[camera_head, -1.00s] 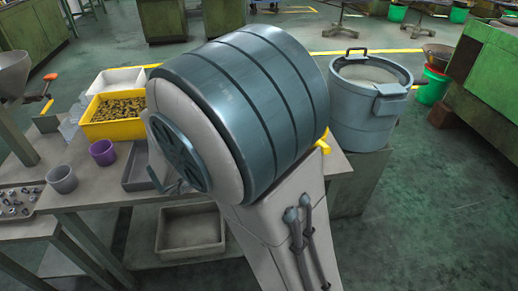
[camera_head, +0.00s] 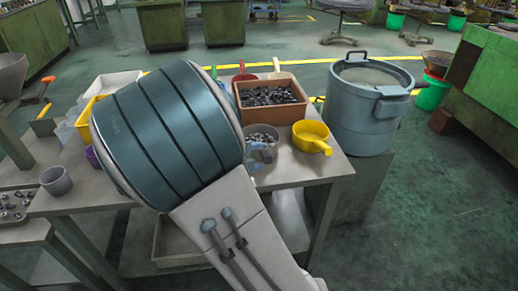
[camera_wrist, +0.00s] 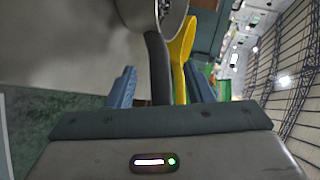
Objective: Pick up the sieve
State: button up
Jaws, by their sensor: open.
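A grey, round metal vessel that looks like the sieve (camera_head: 262,138) sits on the table, with small dark parts seen in it. In the wrist view, a shiny round metal body (camera_wrist: 150,12) with a dark handle (camera_wrist: 157,65) fills the top; I take it for the same thing. My gripper (camera_wrist: 158,88) is open, with one blue finger on each side of the dark handle, and I see no grip on it. A yellow scoop (camera_head: 312,137) lies close to the right, and its yellow handle (camera_wrist: 180,65) also shows between the fingers. My arm hides part of the table.
A brown box of dark metal parts (camera_head: 270,96) stands behind the sieve. A large grey bucket (camera_head: 365,105) stands at the right. A grey cup (camera_head: 56,180) and a parts tray (camera_head: 15,204) are at the left. The table's front edge (camera_head: 300,184) is close.

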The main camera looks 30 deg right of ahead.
aim_at(261, 154)
jog(key=b+x, duration=0.1)
jog(key=x, duration=0.3)
jog(key=shift+w, duration=0.15)
grip_shut()
jog(key=shift+r, duration=0.1)
